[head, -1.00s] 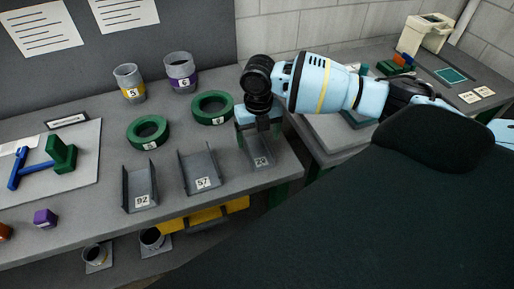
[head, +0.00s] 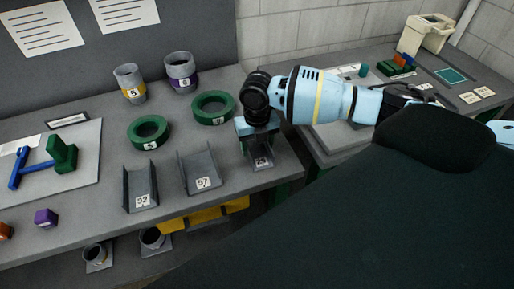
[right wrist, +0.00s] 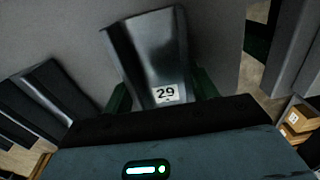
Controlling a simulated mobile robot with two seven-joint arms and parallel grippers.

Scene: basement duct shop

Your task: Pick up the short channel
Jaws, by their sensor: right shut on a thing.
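The short channel, a grey U-shaped piece labelled 29, lies at the right end of the workbench in the head view (head: 261,161). It also shows in the right wrist view (right wrist: 150,55). My right gripper (right wrist: 165,95) is shut on its labelled end, with one green finger at each side. In the head view the gripper (head: 260,145) points down and hides the channel's far part. I cannot tell any gap between channel and bench. Two similar channels, labelled 92 (head: 140,186) and 57 (head: 200,172), stand to its left. My left gripper is not in view.
Green rings (head: 149,131) (head: 212,107) and two grey cups (head: 128,82) (head: 181,71) stand behind the channels. A purple block (head: 45,218) is at the left. A second table (head: 318,148) is to the right, beyond a gap. Yellow bins (head: 205,215) sit below the bench.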

